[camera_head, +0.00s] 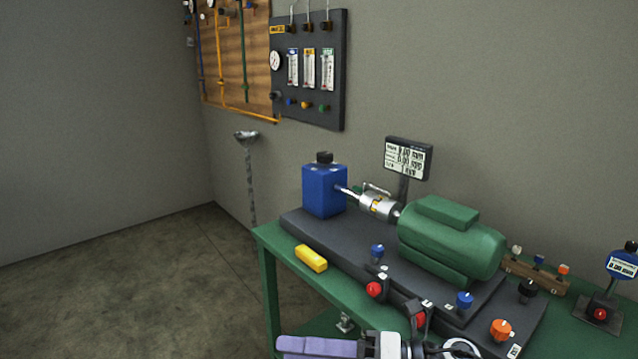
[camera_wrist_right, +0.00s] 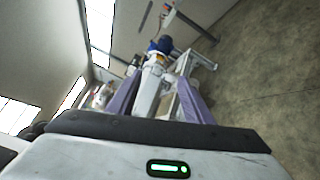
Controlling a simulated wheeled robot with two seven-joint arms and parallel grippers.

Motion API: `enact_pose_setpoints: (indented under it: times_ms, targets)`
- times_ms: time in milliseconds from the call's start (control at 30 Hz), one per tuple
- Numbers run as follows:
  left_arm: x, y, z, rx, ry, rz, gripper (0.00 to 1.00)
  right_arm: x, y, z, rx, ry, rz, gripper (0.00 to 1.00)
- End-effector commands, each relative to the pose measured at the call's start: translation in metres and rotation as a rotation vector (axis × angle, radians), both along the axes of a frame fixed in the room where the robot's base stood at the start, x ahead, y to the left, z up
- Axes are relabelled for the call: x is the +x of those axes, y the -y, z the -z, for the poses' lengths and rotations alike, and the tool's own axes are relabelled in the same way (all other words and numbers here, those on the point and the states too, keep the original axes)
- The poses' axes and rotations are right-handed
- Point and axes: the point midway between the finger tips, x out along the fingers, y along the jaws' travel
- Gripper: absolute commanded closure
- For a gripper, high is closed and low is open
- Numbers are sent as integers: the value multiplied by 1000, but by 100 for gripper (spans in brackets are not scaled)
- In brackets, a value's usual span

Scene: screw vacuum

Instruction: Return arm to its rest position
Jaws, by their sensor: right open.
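My right gripper (camera_head: 320,347) is at the bottom edge of the head view, in front of the green bench, with one purple finger pointing left. In the right wrist view its two purple fingers (camera_wrist_right: 160,95) stand wide apart, and the gripper is open. I see nothing held between them. Most of the right arm is cut off by the lower edge of the head view. My left gripper is in neither view.
The green bench (camera_head: 266,290) carries a blue tank (camera_head: 324,190), a green motor (camera_head: 450,240), a yellow block (camera_head: 311,258), an orange knob (camera_head: 501,329) and several other knobs. A display (camera_head: 408,158) stands behind. The floor (camera_head: 130,285) at left is clear.

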Motion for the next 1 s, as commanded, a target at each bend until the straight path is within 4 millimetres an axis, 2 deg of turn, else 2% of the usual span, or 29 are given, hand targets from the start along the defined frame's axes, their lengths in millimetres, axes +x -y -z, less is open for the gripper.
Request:
enact_pose_setpoints:
  times_ms: [67, 167, 267, 367, 400, 467, 500, 600, 700, 833, 900, 1000]
  targets:
    - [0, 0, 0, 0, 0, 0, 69, -1, -1, 1, 184, -197, 143, 54]
    - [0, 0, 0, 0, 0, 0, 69, 8, 18, 13, 391, -462, 343, 54]
    - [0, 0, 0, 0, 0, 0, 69, 11, 51, 47, 570, -748, 554, 54]
    - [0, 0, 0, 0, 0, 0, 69, -2, 92, 101, 724, -1048, 777, 54]
    - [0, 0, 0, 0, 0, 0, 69, -13, 108, 126, 777, -1166, 865, 54]
    - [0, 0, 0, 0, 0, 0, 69, -34, 130, 161, 843, -1328, 988, 54]
    - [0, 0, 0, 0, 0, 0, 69, -51, 142, 182, 881, -1427, 1065, 54]
    - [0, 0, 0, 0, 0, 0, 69, -97, 167, 230, 953, -1648, 1235, 54]
    - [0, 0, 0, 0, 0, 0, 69, -141, 182, 262, 1002, -1815, 1367, 54]
    - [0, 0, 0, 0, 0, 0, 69, -181, 192, 285, 1036, -1952, 1474, 54]
    - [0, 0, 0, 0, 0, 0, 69, -192, 195, 290, 1044, -1987, 1504, 54]
    - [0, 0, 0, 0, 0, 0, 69, -198, 195, 293, 1048, -2008, 1519, 54]
